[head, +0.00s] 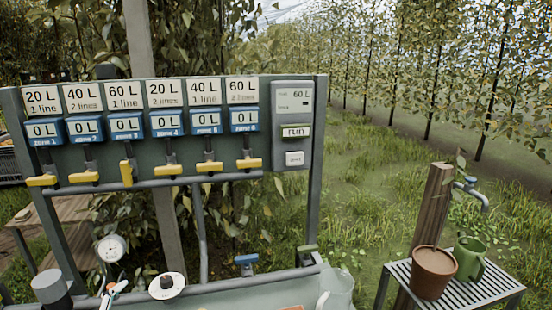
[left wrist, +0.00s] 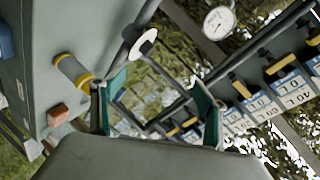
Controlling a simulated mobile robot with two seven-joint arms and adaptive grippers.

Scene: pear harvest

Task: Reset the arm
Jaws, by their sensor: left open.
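My left gripper (left wrist: 158,100) shows in the left wrist view, its two teal-padded fingers spread apart with nothing between them. Beyond the fingers are a grey shelf, pipes and the valve panel, seen tilted. In the head view I cannot clearly make out the left gripper; a small white, green and orange item (head: 113,293) at the lower left edge is too cut off to identify. My right gripper is in neither view. The valve panel (head: 220,178) stands upright; its third yellow handle (head: 126,172) hangs vertical and the others lie sideways.
A control box (head: 292,125) reads 60 L above a run button. A white round knob (head: 167,286), a gauge (head: 110,248), a grey cylinder (head: 48,288) and a clear jug (head: 336,288) are low in front. A slatted stand (head: 470,292) holds a pot and green can at right.

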